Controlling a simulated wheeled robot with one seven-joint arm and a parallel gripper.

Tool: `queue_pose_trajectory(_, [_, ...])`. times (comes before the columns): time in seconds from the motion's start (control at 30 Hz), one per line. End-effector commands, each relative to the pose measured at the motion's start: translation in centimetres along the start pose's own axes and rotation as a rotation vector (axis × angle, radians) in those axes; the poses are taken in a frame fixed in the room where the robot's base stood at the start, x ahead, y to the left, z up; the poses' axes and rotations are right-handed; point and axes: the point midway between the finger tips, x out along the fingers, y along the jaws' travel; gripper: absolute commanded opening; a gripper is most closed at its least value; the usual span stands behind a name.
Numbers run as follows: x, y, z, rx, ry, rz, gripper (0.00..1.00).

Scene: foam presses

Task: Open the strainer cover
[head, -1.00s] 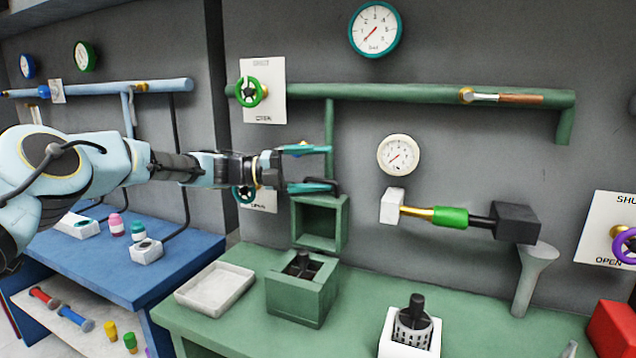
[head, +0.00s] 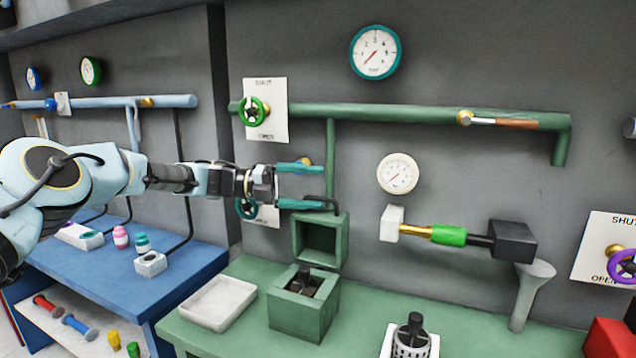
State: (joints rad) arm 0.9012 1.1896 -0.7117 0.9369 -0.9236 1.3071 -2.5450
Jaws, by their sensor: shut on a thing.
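The strainer is a green box (head: 303,312) on the green bench, open at the top, with a dark post inside. Its cover (head: 341,243), a hollow green square, stands upright at the back of the box, its hollow side facing me. A black bar handle (head: 327,199) sits at the cover's top edge. My gripper (head: 318,187) reaches in from the left with teal fingers, one above the other, at this handle. It is shut on the handle, though the exact contact is hard to see.
A white tray (head: 187,311) lies left of the strainer box. A perforated white basket (head: 402,342) with a black knob stands to the right. A green valve wheel (head: 253,111), a pipe (head: 400,114) and a green-and-black lever (head: 447,235) are on the wall nearby.

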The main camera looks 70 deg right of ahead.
Motion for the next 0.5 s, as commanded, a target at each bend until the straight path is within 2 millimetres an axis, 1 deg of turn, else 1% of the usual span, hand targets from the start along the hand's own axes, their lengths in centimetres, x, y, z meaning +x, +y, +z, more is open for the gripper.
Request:
queue_pose_trajectory(0.03, [-1.4,-2.5,1.5,0.031,-0.033,-0.014,0.55])
queue_pose_trajectory(0.5, [-4.4,-3.4,2.0,0.032,-0.032,-0.013,0.56])
